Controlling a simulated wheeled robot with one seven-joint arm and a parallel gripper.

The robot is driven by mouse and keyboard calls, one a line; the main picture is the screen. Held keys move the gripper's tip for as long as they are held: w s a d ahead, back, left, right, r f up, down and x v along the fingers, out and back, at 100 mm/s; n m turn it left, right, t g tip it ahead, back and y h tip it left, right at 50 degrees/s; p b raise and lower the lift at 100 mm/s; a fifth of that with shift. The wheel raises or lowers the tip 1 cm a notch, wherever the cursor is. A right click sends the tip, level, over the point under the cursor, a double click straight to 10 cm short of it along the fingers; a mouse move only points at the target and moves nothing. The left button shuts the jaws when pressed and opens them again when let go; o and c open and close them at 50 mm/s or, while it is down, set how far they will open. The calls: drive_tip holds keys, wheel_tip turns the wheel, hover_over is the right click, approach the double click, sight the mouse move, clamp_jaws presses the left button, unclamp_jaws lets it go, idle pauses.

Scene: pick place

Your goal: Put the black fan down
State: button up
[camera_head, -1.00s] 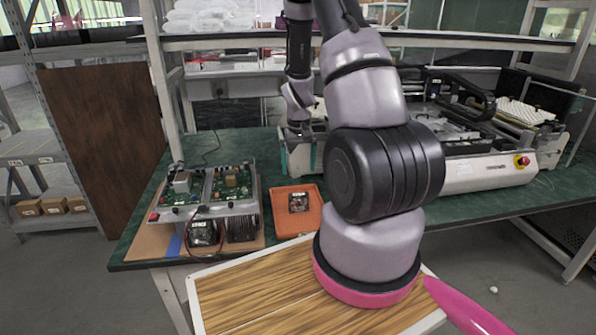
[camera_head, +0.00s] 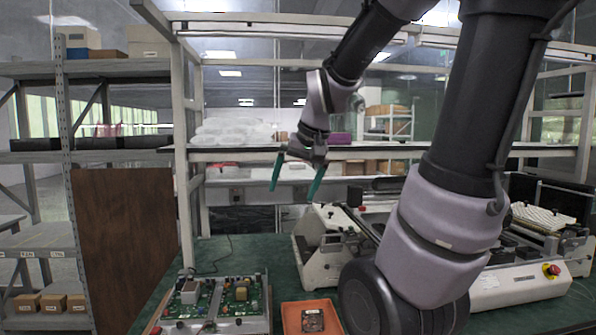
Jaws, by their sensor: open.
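A small black fan (camera_head: 313,320) lies in an orange tray (camera_head: 291,313) on the green worktable, at the bottom middle of the head view. My gripper (camera_head: 296,184) has two green fingers spread apart and pointing down. It is empty and high above the table, well above and apart from the fan, in front of the shelf. The lower edge of the tray is cut off by the frame.
A green circuit board unit (camera_head: 217,302) stands left of the tray. A white machine (camera_head: 520,282) with a red button fills the table's right side. A white shelf (camera_head: 400,153) spans behind my gripper. A brown panel (camera_head: 124,245) stands at left.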

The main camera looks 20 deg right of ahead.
drive_tip(key=s+a+r+t, duration=0.2)
drive_tip(key=s+r, duration=0.3)
drive_tip(key=s, duration=0.3)
drive_tip(key=shift+s+a+y, duration=0.3)
drive_tip(key=shift+a, duration=0.05)
drive_tip(key=shift+d, duration=0.15)
